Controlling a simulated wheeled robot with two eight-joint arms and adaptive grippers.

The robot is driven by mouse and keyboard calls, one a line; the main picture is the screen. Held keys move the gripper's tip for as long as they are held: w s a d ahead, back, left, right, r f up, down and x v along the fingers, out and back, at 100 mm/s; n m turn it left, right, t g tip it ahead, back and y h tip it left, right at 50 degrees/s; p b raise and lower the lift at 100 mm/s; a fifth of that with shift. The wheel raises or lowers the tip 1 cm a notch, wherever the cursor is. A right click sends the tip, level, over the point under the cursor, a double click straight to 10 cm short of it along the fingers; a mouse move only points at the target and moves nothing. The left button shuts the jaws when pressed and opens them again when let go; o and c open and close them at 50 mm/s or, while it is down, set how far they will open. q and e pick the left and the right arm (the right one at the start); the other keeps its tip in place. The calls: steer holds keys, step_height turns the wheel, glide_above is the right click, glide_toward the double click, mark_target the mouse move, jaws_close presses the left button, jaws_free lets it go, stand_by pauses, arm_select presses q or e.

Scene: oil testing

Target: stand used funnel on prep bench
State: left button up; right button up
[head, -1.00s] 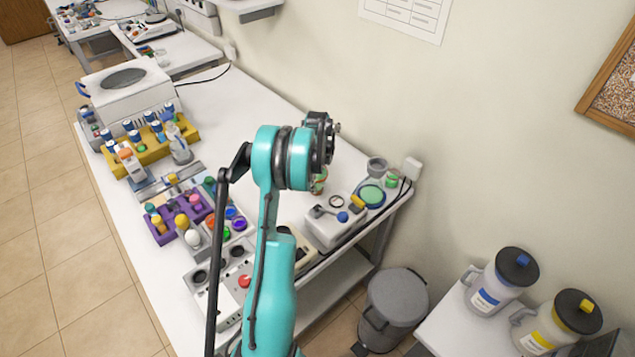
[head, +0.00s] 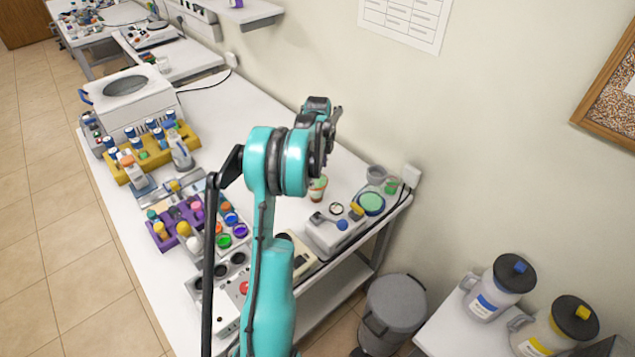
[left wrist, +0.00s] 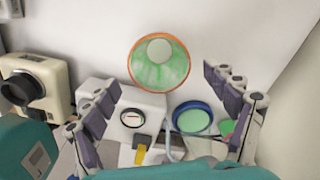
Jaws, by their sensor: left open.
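A small round piece, green and whitish with an orange rim, which looks like the used funnel (head: 317,188), stands on the white bench (head: 345,160). In the left wrist view the funnel (left wrist: 160,72) shows as an orange ring around green, with a pale round spot near its middle. My left gripper (head: 334,118) is above the bench. In the left wrist view its fingers (left wrist: 163,80) are spread wide and empty, with the funnel showing in the gap between them, apart from both. My right gripper is not in view.
A white device with a dial (head: 335,230) and a green round dish (head: 371,202) sit at the bench's near right corner. A purple rack (head: 160,240), a yellow rack (head: 120,172) and a white machine (head: 125,90) line the left side. The bench's middle is largely clear.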

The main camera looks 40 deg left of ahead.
arm_select(q)
step_height(320, 180, up, 4)
steer(key=shift+r, duration=0.2)
steer(key=s+d+r+n+t, duration=0.1)
steer(key=d+r+n, duration=0.1)
steer(key=d+r, duration=0.35)
steer(key=s+d+r+n+t+y, duration=0.1)
steer(key=s+d+r+n, duration=0.1)
steer(key=d, duration=0.6)
steer(key=s+d+r+n+t, duration=0.1)
steer(key=d+r+n, duration=0.15)
steer(key=d, duration=0.45)
steer(key=s+d+f+n+t+h, duration=0.1)
steer(key=s+d+n+t, duration=0.3)
steer(key=s+d, duration=0.9)
steer(key=d+n, duration=0.3)
steer(key=shift+s+d+f, duration=0.2)
steer(key=shift+s+f, duration=0.1)
steer(key=shift+f, duration=0.05)
steer(key=shift+f, duration=0.15)
